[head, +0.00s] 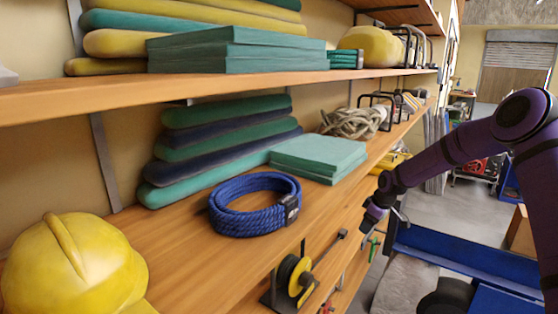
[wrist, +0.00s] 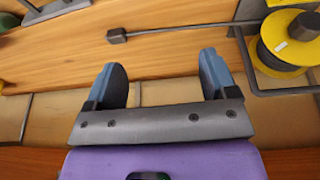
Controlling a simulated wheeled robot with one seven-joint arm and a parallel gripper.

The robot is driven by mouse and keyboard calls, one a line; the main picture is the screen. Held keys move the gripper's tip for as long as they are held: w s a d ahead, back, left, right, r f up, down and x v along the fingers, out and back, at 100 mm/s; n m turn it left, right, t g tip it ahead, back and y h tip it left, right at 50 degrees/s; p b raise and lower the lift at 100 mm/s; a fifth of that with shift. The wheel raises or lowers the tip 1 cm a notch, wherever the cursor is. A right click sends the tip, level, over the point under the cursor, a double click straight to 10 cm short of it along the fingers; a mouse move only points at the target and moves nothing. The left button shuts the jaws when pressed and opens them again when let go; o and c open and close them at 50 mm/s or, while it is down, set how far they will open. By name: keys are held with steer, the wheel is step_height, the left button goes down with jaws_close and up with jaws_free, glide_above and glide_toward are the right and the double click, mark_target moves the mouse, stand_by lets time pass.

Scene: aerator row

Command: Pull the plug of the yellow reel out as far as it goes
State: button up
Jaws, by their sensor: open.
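The yellow reel (head: 291,277) sits in a dark stand on the lower shelf in the head view. It also shows at the upper right of the wrist view (wrist: 288,42). A straight, thin grey cord runs from it to a small dark block, the plug (head: 342,234), which shows at the upper left of the wrist view (wrist: 117,35). My gripper (wrist: 161,75) is open, with nothing between its two blue-grey fingers. The plug lies beyond the fingertips and apart from them. In the head view, my gripper (head: 376,215) is right of the plug; its fingers are hard to make out.
A blue rope coil (head: 254,204), a yellow helmet (head: 75,265) and teal pads (head: 318,156) stand on the shelf board above the reel. A green-handled thing (head: 373,248) is near the reel's right.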

steer(key=s+a+r+m+h, duration=0.1)
steer(key=s+r+m+h, duration=0.1)
steer(key=s+r, duration=1.05)
steer(key=s+a+r+m+h, duration=0.1)
steer(key=s+r+m+h, duration=0.1)
steer(key=s+r, duration=1.1)
steer(key=s+r+m+t, duration=0.1)
steer(key=s+r+m, duration=0.2)
steer(key=s, duration=1)
steer(key=s+r+m+t+y, duration=0.1)
steer(key=s+r+m, duration=0.2)
steer(key=s, duration=0.9)
step_height(320, 180, up, 2)
steer(key=shift+s+d+r+t, duration=0.15)
steer(key=shift+s+d+t, duration=0.15)
steer(key=shift+s, duration=0.1)
